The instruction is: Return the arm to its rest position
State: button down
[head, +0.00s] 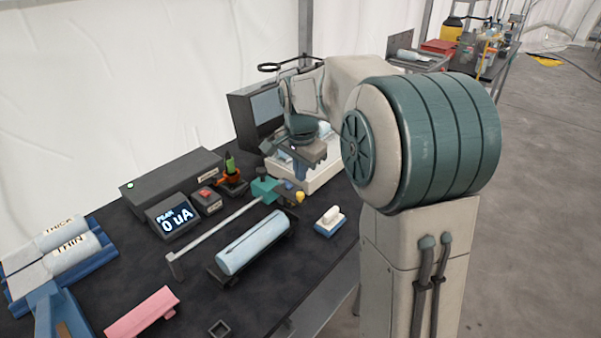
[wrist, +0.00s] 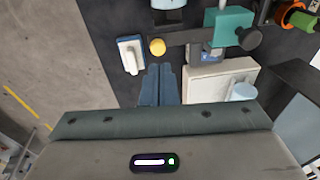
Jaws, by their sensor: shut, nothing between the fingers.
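My arm stands large at the right of the head view and reaches back over the far part of the black table (head: 80,290). My gripper (head: 295,170) points down above a white box (head: 325,175) there, partly hidden by my own wrist. In the wrist view my gripper (wrist: 160,70) has its two blue-grey fingers together, with nothing between them. The fingertips are close to a yellow knob (wrist: 157,47) in that picture; the height between them cannot be told.
A blue-and-white block (head: 330,221), a pale blue roll (head: 254,243) in a dark cradle, and a meter reading "0 uA" (head: 176,216) are on the table. A pink block (head: 142,311) lies in front. Rolls labelled THICK and THIN (head: 72,252) are left. Concrete floor (head: 530,200) is open right.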

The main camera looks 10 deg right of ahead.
notch_tip(320, 180, up, 10)
jog(key=s+b, duration=0.1)
jog(key=s, duration=0.1)
jog(key=s+f+n, duration=0.5)
jog(key=s+f, duration=0.1)
jog(key=s, duration=0.6)
jog(key=s+f+n+t, duration=0.1)
jog(key=s+f+n, duration=0.5)
jog(key=s, duration=0.6)
jog(key=shift+a+f, duration=0.2)
jog(key=shift+f, duration=0.1)
jog(key=shift+s, duration=0.1)
